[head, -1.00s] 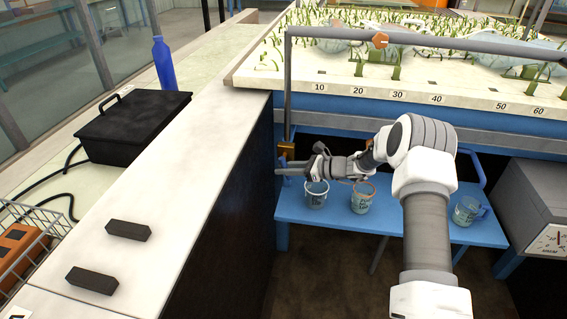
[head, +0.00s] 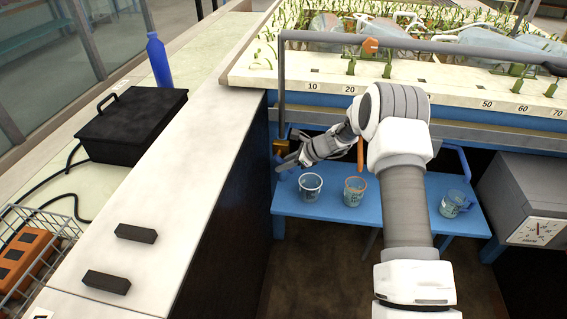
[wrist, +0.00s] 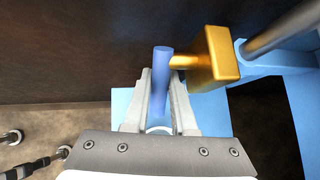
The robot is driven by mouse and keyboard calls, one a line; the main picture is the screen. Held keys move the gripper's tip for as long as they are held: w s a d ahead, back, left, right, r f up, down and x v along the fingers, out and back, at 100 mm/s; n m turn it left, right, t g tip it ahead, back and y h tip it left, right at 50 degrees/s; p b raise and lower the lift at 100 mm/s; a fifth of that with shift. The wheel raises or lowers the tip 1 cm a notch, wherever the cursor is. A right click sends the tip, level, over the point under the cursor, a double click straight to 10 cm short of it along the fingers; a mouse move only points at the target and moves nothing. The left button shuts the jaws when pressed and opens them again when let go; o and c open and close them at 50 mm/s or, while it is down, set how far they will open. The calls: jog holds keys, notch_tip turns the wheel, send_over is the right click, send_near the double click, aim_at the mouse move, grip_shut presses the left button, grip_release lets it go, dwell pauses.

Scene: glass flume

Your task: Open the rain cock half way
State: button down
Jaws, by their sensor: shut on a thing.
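The rain cock has a brass body (head: 281,147) at the foot of the grey vertical pipe, at the left end of the flume. In the wrist view its brass block (wrist: 215,57) joins a short stem to a blue lever (wrist: 161,75). My gripper (wrist: 161,90) is shut on the blue lever, one finger on each side. In the head view my gripper (head: 291,161) is just below the brass body and hides most of the lever. The lever's exact angle is hard to tell there.
A blue bench (head: 330,207) below holds a white-rimmed cup (head: 311,186), an orange-rimmed cup (head: 354,191) and a clear jug (head: 455,203). A grey box with a dial (head: 535,195) stands right. The pale counter (head: 165,190) lies close on the left.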

jog(key=c, duration=1)
grip_release()
jog(key=p+v, duration=0.1)
jog(key=v, duration=1.6)
jog(key=shift+d+r+p, duration=0.2)
jog(key=shift+p, duration=0.2)
